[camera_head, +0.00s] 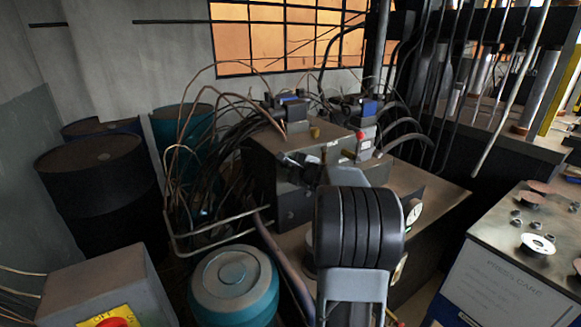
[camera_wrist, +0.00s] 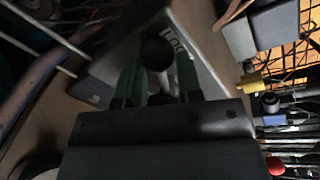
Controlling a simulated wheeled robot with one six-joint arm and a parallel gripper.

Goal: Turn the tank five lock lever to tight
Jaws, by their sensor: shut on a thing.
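In the wrist view, a lever with a round black knob (camera_wrist: 157,53) and a pale metal shaft stands between the two green fingers of my gripper (camera_wrist: 160,82). The fingers are shut on the lever, below the knob. Behind it is a grey plate with pale lettering (camera_wrist: 177,43), only partly readable. In the head view, the lever and fingertips are hidden behind my own arm, which reaches toward the grey valve block (camera_head: 268,160) on the tank. I cannot tell the lever's set position.
A round gauge (camera_head: 414,213) sits right of my arm. Thin copper pipes and black hoses crowd the block's left side. A teal drum (camera_head: 235,283) stands below left, and dark drums (camera_head: 100,185) stand farther left. A grey workbench (camera_head: 508,270) with discs is at right.

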